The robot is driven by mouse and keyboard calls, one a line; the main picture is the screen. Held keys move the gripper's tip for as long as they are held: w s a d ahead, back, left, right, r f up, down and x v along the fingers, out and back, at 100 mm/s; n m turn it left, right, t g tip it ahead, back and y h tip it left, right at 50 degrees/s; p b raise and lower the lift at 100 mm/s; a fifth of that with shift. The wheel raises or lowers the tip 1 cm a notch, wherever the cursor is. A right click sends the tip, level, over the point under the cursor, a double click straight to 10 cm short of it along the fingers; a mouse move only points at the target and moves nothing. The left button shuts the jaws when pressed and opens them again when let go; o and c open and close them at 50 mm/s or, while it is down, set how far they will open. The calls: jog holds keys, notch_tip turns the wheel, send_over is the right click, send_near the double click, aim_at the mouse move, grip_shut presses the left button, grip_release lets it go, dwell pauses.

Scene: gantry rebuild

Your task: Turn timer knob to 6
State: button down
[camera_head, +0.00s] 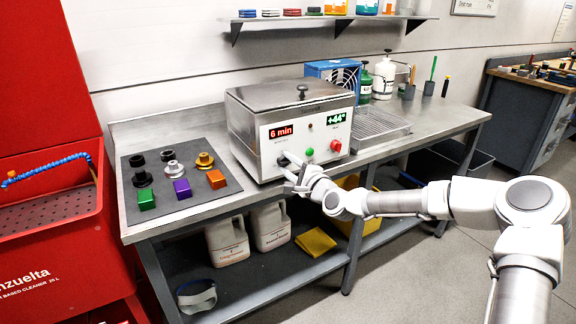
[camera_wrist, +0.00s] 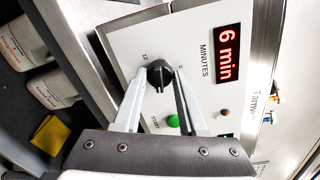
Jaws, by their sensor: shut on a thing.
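The timer knob (camera_wrist: 159,75) is a black dial on the white front panel of a steel heated bath (camera_head: 290,105). In the wrist view its scale shows 12 and 0 beside it. My gripper (camera_wrist: 160,80) has its two fingers on either side of the knob and is shut on it. In the head view my gripper (camera_head: 289,168) is at the panel's lower left and hides most of the knob. The red timer display (camera_wrist: 228,53) reads "6 min", and so it does in the head view (camera_head: 281,132).
A green button (camera_head: 309,152) and a red knob (camera_head: 335,145) sit right of my gripper. A green temperature display (camera_head: 337,119) reads about +44. A dark mat (camera_head: 200,205) with small coloured parts lies left of the bath. Jugs (camera_head: 228,240) stand on the lower shelf.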

jog(key=shift+m+b, duration=0.4)
jog(key=shift+m, duration=1.4)
jog(key=shift+c, duration=2.3)
grip_release()
jog(key=f+p+v, duration=0.1)
jog(key=v, duration=1.6)
jog(key=shift+d+r+p, duration=0.25)
jog(key=shift+r+p, duration=0.05)
jog(key=shift+p, duration=0.1)
jog(key=shift+s, duration=0.1)
